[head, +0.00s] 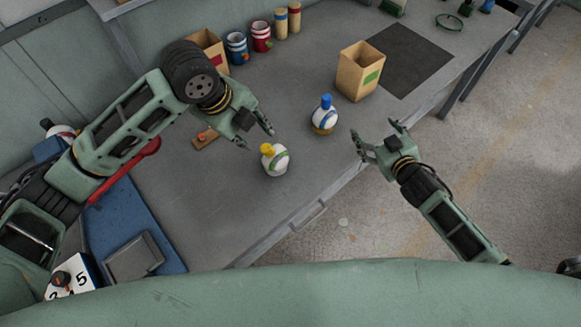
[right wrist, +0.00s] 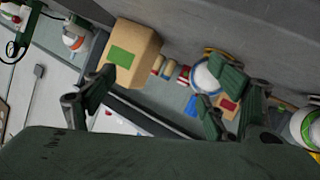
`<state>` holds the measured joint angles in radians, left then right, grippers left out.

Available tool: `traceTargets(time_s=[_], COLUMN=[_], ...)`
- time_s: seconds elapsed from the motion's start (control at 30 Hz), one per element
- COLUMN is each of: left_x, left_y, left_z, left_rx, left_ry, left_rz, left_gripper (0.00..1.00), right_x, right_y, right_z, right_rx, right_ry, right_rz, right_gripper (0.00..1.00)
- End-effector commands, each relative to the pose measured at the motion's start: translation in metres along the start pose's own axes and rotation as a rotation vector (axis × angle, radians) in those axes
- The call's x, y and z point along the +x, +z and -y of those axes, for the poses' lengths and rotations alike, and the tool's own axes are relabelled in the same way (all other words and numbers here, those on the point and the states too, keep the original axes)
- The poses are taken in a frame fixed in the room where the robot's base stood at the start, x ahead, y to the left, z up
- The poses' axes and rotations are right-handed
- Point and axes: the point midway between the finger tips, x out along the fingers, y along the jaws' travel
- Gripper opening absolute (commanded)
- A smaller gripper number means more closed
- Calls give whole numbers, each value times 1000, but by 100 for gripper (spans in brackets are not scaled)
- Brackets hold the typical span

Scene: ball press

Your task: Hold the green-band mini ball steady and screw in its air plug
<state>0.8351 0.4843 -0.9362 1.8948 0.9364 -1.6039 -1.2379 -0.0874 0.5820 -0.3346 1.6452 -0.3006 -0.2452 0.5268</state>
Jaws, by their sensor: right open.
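The green-band mini ball (head: 280,164) is white and sits on the bench in the head view, with a yellow air plug (head: 267,149) at its top, tilted toward the left. How deep the plug sits I cannot tell. A white ball with a green band (right wrist: 307,128) is cut off at the right edge of the right wrist view.
A second white ball (head: 324,117) with a blue plug stands on a tan base behind the green-band ball. A tan box with a green label (head: 360,72) stands near a dark mat (head: 405,58). Cans and another box line the back.

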Motion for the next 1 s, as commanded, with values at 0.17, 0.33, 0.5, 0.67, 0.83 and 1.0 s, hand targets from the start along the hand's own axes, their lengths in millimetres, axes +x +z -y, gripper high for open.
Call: traceTargets(time_s=[0.17, 0.33, 0.5, 0.67, 0.83, 1.0], left_x=[0, 0, 0, 0, 0, 0], left_y=[0, 0, 0, 0, 0, 0], left_z=[0, 0, 0, 0, 0, 0], left_rx=[0, 0, 0, 0, 0, 0], left_ry=[0, 0, 0, 0, 0, 0], left_rz=[0, 0, 0, 0, 0, 0], left_gripper=[31, 31, 31, 31, 31, 31], right_x=[-5, -21, -36, -39, -20, 4], right_y=[-24, -40, -50, -53, -56, -58], right_z=[108, 190, 237, 254, 263, 273], right_rx=[174, 315, 402, 432, 435, 434], right_ry=[-174, -311, -396, -425, -426, -425], right_rz=[-26, -22, -10, -4, -4, -4], right_gripper=[79, 79, 79, 79, 79, 79])
